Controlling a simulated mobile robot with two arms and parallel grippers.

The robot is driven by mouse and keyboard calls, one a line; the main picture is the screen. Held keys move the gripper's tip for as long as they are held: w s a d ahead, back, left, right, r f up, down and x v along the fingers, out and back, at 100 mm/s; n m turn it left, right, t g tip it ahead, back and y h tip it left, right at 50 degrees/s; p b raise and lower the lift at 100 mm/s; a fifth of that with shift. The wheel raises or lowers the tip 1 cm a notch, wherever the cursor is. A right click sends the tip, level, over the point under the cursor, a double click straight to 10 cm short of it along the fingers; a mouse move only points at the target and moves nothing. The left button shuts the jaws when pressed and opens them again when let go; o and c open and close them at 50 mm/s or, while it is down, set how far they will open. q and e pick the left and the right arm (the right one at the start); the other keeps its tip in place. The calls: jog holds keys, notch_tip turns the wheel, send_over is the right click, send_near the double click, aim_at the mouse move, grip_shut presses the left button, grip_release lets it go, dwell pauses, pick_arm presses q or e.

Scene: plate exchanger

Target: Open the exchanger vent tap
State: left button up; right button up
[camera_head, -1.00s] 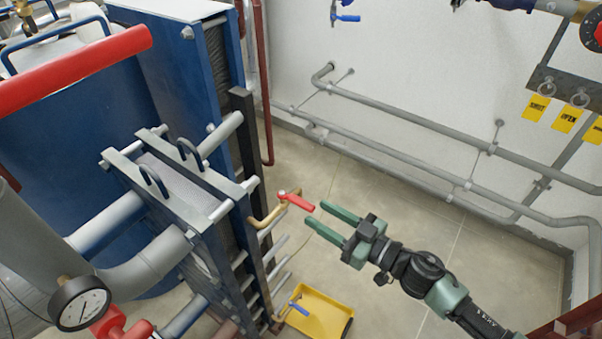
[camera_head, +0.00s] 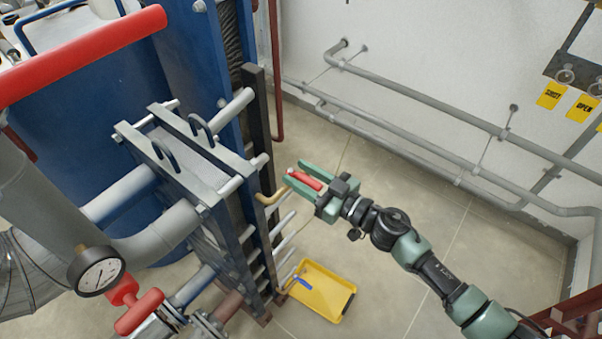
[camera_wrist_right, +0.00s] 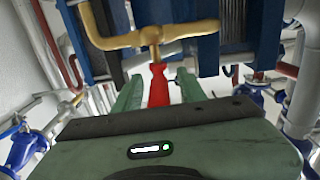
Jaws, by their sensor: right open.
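The vent tap has a red lever handle (camera_head: 305,180) on a brass pipe (camera_head: 272,198) at the right side of the plate exchanger (camera_head: 205,165). My right gripper (camera_head: 302,182) is open, with its two green fingers on either side of the red handle. In the right wrist view the red handle (camera_wrist_right: 158,86) stands between the fingers, below the brass pipe (camera_wrist_right: 150,38), with a gap on each side. Whether a finger touches it cannot be told. My left gripper is not in view.
A yellow tray (camera_head: 322,292) with a blue-handled item lies on the floor below. A pressure gauge (camera_head: 97,270) and a red valve handle (camera_head: 138,312) are at lower left. Grey pipes (camera_head: 430,110) run along the wall. Yellow tags (camera_head: 551,95) hang at upper right.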

grip_shut()
dwell(1.4)
